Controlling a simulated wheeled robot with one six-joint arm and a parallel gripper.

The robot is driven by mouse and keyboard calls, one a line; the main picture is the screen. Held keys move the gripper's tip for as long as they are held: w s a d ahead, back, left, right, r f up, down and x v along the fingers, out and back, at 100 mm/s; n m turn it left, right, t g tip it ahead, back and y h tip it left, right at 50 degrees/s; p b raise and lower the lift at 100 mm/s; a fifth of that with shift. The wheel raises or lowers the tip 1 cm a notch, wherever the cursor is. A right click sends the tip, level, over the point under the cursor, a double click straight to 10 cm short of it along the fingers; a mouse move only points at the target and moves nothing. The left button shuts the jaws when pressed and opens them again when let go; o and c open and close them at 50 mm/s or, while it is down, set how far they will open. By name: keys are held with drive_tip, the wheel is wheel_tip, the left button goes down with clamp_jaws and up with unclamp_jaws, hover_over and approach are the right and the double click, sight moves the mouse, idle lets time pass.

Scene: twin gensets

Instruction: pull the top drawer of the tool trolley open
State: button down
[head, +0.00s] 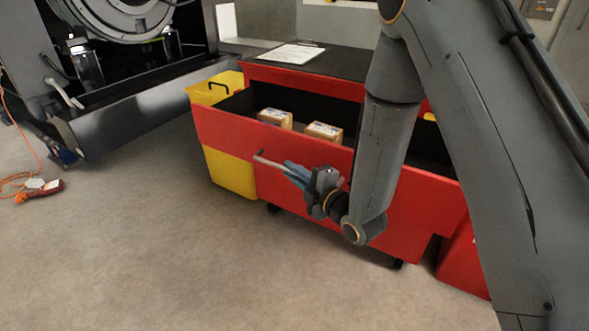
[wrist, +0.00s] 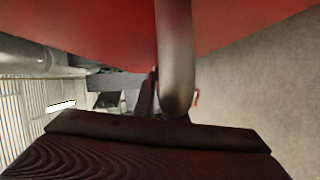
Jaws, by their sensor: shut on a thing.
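The red tool trolley (head: 305,78) stands in the middle of the head view with a dark top. Its top drawer (head: 225,135) stands out from the body, and its dark inside shows. Two small cardboard boxes (head: 275,117) (head: 324,131) lie in it. A grey bar handle (head: 268,161) runs along the drawer's red front. My gripper (head: 298,173) is shut on this handle, right of its left end. In the wrist view the handle (wrist: 175,60) rises close above a dark ridged finger, with the red drawer front behind. My arm hides the drawer's right part.
A white sheet (head: 291,53) lies on the trolley top. A yellow bin (head: 230,171) is at the trolley's left side. A dark machine (head: 140,100) stands at the left. An orange cable with a red tool (head: 40,191) lies on the floor. The floor before the trolley is clear.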

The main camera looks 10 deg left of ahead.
drive_tip(key=c, duration=1.8)
unclamp_jaws()
drive_tip(key=v, duration=0.7)
drive_tip(key=shift+s+d+r, duration=0.1)
drive_tip(key=shift+s+d, duration=0.15)
drive_tip(key=shift+d, duration=0.05)
